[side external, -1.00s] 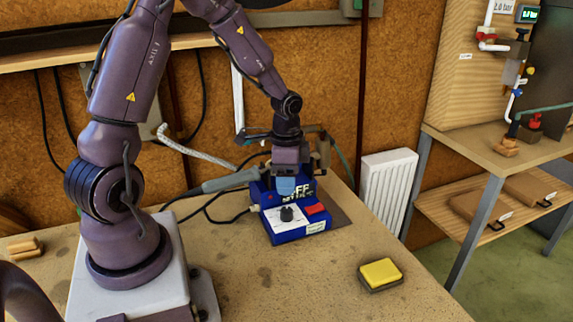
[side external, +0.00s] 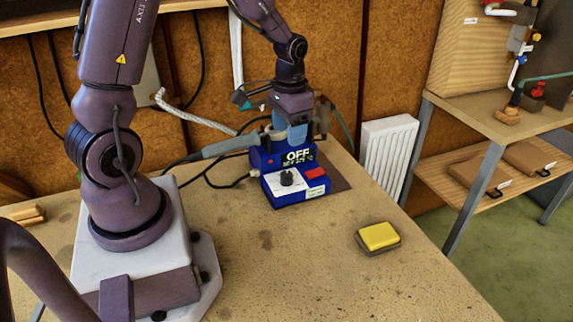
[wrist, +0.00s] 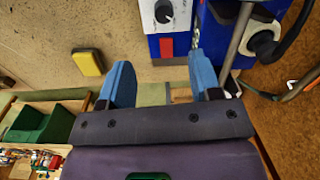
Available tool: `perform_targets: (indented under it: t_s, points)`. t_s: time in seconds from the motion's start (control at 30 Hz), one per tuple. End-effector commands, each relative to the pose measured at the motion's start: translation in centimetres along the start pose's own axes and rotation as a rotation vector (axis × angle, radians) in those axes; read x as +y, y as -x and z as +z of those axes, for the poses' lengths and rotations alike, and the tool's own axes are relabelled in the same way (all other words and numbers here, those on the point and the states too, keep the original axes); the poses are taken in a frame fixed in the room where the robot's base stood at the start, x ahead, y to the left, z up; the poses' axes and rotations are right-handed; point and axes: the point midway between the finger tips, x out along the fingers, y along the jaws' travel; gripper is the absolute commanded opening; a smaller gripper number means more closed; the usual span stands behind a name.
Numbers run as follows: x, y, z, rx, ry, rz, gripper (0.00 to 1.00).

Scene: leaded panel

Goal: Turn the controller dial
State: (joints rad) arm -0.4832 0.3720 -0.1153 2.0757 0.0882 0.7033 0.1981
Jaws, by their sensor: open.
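The blue controller (side external: 292,196) stands on the bench in the side view. Its display (side external: 298,157) reads OFF, with smaller text below too small to read. The black dial (side external: 287,178) sits on a white front panel, left of a red switch (side external: 315,173). My gripper (side external: 289,132) is above and behind the dial, apart from it, with blue fingers pointing down. In the wrist view my gripper (wrist: 162,78) is open and empty. There the dial (wrist: 163,12) is at the top edge, beyond the fingertips, and the red switch (wrist: 167,48) shows between the fingers.
A grey-handled tool (side external: 225,146) and cables lie left of the controller. A yellow sponge-like block (side external: 379,236) rests on the bench at right. A green tray (wrist: 45,122) shows in the wrist view. The bench front is clear.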

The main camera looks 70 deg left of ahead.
Motion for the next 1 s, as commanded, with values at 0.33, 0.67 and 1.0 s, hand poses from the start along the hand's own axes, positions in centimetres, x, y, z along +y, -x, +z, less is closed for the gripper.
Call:
perform_targets:
  t_s: [0.33,0.67,1.0]
  points:
    - [-0.8,0.1,0.2,0.004,0.708,0.016,0.58]
    - [-0.7,-3.5,0.3,-0.004,0.755,0.016,0.58]
    - [-0.6,-10.3,0.1,-0.001,0.752,0.016,0.58]
